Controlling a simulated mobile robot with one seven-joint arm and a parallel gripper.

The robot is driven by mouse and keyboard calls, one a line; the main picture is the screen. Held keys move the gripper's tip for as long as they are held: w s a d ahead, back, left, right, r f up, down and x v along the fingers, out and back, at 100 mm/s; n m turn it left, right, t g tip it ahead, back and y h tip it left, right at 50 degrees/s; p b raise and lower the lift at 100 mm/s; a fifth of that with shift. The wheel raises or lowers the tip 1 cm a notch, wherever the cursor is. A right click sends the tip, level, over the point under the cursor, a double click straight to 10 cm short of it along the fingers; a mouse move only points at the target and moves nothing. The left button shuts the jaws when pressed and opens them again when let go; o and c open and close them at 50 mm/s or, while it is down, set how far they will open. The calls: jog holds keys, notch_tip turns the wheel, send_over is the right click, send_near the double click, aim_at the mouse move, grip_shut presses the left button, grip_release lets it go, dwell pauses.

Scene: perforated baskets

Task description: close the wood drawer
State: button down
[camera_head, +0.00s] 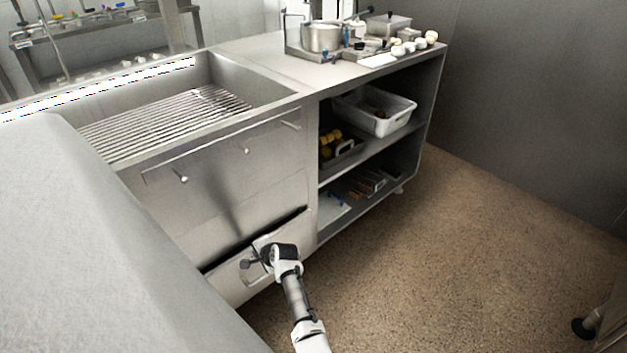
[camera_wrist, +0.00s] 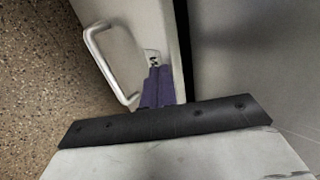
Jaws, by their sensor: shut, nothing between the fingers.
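The drawer (camera_head: 228,285) is the low front at the bottom of the metal counter unit; it looks light grey rather than wood. A dark gap along its top edge shows it stands slightly open. In the wrist view its pale front (camera_wrist: 150,20) carries a metal loop handle (camera_wrist: 91,42), with a dark gap to the right of the front. My gripper (camera_head: 250,264) is at the drawer front, beside the handle. In the wrist view its dark purple fingers (camera_wrist: 157,80) are shut and empty, close to the front; I cannot tell whether they touch it.
Above the drawer is a large metal panel (camera_head: 215,185) with small knobs. Open shelves (camera_head: 330,178) holding a white bin (camera_head: 372,112) stand to the right. A grey surface (camera_head: 70,240) fills the left foreground.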

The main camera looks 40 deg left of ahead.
jog(key=a+b, duration=0.2)
jog(key=a, duration=0.1)
jog(key=shift+w+a+f, duration=0.1)
jog(key=shift+w+a, duration=0.05)
jog(key=shift+a, duration=0.25)
jog(key=shift+a+r, duration=0.15)
jog(key=shift+r, duration=0.2)
jog(key=shift+r, duration=0.1)
